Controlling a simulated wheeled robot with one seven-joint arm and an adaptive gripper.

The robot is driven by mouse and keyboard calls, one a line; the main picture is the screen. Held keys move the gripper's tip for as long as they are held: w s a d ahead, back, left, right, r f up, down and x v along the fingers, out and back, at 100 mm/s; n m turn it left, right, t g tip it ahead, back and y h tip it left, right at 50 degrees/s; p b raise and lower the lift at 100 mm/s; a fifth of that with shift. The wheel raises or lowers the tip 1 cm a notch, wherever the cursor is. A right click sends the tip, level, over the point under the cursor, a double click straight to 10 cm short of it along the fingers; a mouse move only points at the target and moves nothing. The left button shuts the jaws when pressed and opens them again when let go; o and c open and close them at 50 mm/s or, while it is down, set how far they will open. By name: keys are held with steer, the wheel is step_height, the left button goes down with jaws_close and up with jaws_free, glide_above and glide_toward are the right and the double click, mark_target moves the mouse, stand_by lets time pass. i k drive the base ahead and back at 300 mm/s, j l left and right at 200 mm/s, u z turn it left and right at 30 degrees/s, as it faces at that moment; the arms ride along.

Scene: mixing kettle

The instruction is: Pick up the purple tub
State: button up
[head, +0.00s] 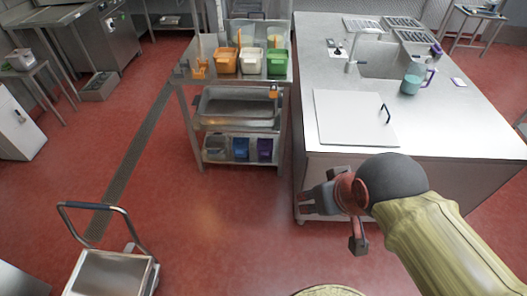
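The purple tub (265,149) sits at the right end of the lower shelf of the metal cart, beside a blue tub (241,148). The shelf above and a cart leg are close to it. My gripper (331,226) is in front of the steel counter, to the right of and nearer than the purple tub, well apart from it. Its two dark fingers are spread apart with nothing seen between them.
A grey tub (216,148) shares the lower shelf (239,161). A deep metal tray (236,107) is above, and orange, white and green tubs stand on top. The steel counter (440,128) is right of the cart. A trolley (112,272) stands lower left. Red floor is clear before the cart.

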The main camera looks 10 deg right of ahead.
mark_target(265, 151)
steer(key=i+u, duration=0.35)
steer(key=i, duration=1.5)
